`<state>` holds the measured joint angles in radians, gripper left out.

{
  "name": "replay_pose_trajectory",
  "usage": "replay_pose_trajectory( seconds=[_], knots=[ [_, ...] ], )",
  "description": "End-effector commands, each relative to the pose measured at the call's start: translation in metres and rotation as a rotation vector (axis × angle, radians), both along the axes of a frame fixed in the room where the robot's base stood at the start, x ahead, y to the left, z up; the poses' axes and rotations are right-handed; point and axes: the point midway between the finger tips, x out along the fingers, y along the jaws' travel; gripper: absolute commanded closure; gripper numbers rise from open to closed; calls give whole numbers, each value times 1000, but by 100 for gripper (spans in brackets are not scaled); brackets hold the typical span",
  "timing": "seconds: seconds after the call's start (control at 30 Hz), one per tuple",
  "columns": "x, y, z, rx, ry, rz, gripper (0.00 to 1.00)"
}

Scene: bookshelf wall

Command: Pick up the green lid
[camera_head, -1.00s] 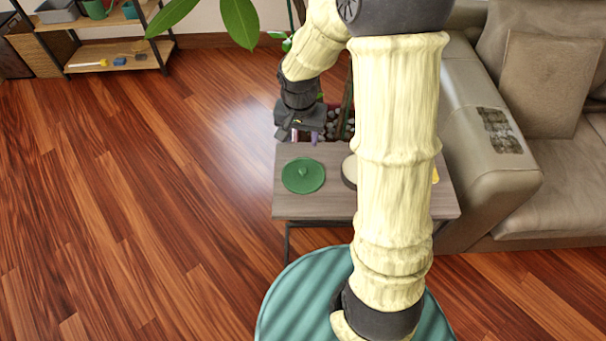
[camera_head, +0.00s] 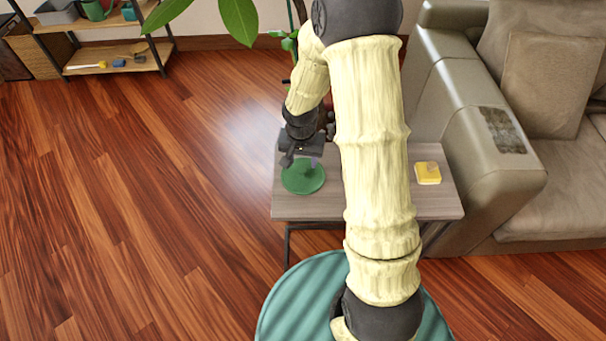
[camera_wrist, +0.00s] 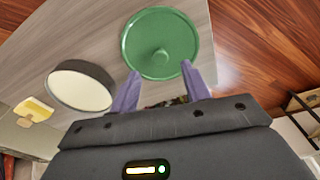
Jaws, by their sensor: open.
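The green lid (camera_head: 303,179) is a round disc with a small knob, lying flat on the left part of the grey wooden side table (camera_head: 440,205). It also shows in the wrist view (camera_wrist: 160,30), knob up, just beyond the fingertips. My gripper (camera_head: 301,163) is over the far edge of the lid in the head view. In the wrist view its two purple fingers (camera_wrist: 160,78) are spread apart with nothing between them but the lid's near edge in line with the gap. The exact height above the lid is hard to tell.
In the wrist view a round dark-sided container with a cream top (camera_wrist: 82,88) stands beside the lid. A yellow block (camera_head: 427,172) lies on the table's right part. A sofa (camera_head: 500,160) stands right of the table. A plant (camera_head: 240,20) rises behind. Floor at left is clear.

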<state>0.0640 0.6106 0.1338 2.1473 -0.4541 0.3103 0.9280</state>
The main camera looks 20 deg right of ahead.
Motion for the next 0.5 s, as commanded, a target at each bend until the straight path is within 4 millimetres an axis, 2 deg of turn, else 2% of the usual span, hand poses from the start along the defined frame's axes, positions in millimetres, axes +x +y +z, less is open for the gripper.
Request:
replay_pose_trajectory(
  seconds=[0.13,0.4,0.5],
  knots=[
    [1,0,-7,0,2,1,53],
    [6,-2,-46,-1,4,1,53],
    [7,-3,-52,-1,3,2,53]
  ],
)
